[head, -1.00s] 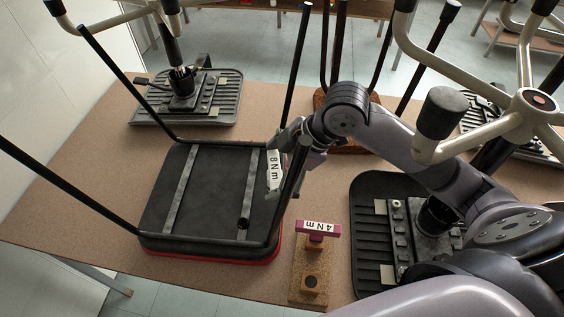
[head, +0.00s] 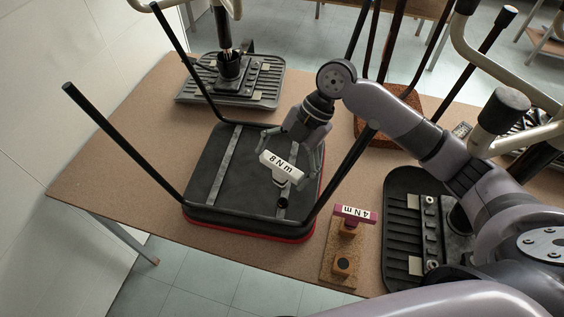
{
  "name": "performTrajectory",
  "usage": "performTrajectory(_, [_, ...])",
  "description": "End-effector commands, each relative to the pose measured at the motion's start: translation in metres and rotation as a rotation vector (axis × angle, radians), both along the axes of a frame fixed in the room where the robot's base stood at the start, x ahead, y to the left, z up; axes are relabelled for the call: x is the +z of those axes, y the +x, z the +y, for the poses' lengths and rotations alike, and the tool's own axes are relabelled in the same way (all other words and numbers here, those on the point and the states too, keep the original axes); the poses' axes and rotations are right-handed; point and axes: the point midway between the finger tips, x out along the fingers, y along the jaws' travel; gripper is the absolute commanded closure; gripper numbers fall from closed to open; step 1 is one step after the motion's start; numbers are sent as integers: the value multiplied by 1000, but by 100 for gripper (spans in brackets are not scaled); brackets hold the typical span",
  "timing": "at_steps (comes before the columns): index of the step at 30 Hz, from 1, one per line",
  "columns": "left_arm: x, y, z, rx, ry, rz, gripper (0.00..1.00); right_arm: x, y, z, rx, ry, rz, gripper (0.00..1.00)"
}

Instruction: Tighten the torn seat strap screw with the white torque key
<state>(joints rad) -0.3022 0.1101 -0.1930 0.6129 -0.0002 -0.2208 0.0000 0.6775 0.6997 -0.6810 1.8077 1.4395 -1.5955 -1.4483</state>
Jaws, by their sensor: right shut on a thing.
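The white torque key (head: 281,163), marked "8 N m", is in my right gripper (head: 294,153), which is shut on it. The gripper holds it over the right side of an upturned black chair seat (head: 245,165) with a red edge. The key's grey lower end is near a dark round spot (head: 283,203) on the right strap. I cannot tell whether the key touches the strap or whether this spot is the screw. The left strap (head: 222,165) lies across the seat. My left gripper is not in view.
A purple key (head: 355,214) marked "4 N m" stands on a cork block (head: 341,262) to the right. Upturned chair legs rise around the seat. Other ribbed seats (head: 405,235) lie at right and back. The brown table (head: 120,175) is clear at left.

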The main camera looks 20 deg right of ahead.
Motion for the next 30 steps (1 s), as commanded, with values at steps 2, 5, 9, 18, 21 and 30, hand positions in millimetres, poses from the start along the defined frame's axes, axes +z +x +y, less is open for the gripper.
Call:
performTrajectory(2, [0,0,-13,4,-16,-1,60,0,0,0,-1,0,0,68])
performTrajectory(5, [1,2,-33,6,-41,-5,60,1,0,0,-2,1,-1,68])
performTrajectory(9, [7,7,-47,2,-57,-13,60,3,0,0,-2,4,1,68])
performTrajectory(18, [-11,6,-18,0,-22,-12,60,-24,0,0,-4,4,2,68])
performTrajectory(21, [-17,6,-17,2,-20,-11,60,-34,0,0,-4,4,1,68])
performTrajectory(30, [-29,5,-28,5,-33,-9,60,-56,0,0,-3,4,-1,68])
